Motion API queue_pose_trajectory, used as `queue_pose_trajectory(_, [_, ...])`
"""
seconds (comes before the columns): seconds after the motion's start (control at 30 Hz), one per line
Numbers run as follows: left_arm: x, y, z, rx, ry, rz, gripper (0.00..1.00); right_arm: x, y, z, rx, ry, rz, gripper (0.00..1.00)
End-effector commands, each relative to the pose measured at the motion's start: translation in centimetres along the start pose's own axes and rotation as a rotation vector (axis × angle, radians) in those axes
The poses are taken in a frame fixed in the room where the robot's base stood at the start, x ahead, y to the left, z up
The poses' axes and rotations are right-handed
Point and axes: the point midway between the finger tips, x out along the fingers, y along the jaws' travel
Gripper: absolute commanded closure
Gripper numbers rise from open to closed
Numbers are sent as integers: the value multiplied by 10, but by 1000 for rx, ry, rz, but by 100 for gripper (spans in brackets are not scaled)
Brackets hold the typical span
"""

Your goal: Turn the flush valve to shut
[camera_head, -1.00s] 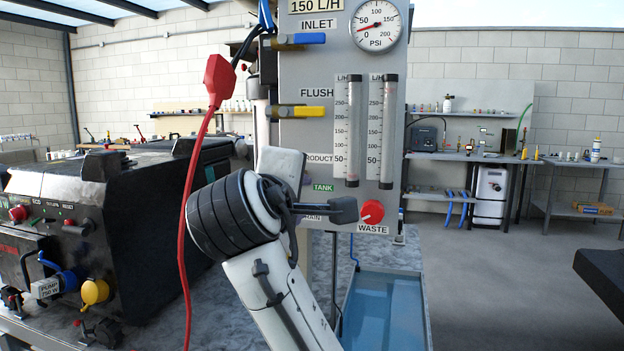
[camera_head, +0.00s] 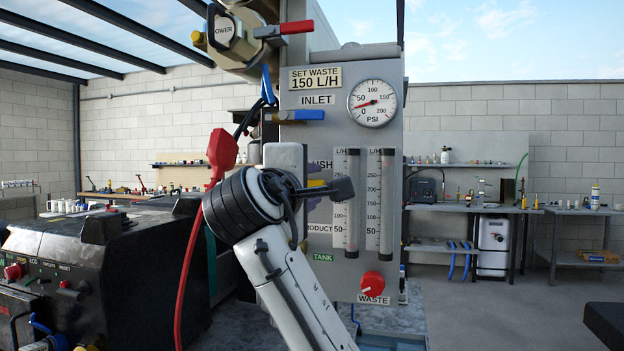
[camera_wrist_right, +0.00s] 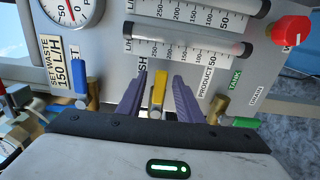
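The flush valve's yellow handle (camera_head: 316,183) is mostly hidden by my right wrist in the head view, beside the partly covered FLUSH label. In the right wrist view the yellow handle (camera_wrist_right: 159,88) lies between the two purple fingers of my right gripper (camera_wrist_right: 158,97). The fingers are open, one on each side of the handle, with a visible gap on both sides. In the head view my right gripper (camera_head: 315,196) is in front of the panel at flush-valve height. My left gripper is not in view.
The blue inlet handle (camera_head: 297,115) is above, and the red waste knob (camera_head: 373,280) is low on the panel (camera_head: 330,280). Two flow tubes (camera_head: 346,205) stand right of the gripper. A red cable (camera_head: 186,265) hangs left of my arm. A green tank handle (camera_wrist_right: 246,122) shows nearby.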

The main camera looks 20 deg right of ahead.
Motion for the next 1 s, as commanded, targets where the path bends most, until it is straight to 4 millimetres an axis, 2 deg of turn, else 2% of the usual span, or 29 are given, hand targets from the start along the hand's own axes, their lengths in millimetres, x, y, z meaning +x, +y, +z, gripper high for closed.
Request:
queue_pose_trajectory(0.13, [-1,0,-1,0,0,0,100,6,0,0,0,0,-1,67])
queue_pose_trajectory(0.37, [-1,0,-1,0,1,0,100,7,-1,0,0,0,-1,69])
queue_pose_trajectory(0.5, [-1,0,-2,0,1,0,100,6,-1,0,1,0,-1,92])
queue_pose_trajectory(0.57, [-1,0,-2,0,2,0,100,6,-1,0,1,0,-1,100])
queue_pose_trajectory(0.83, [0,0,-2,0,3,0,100,7,-1,2,4,-2,-1,100])
queue_pose_trajectory(1.0, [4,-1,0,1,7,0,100,11,-4,15,39,-22,-1,100])
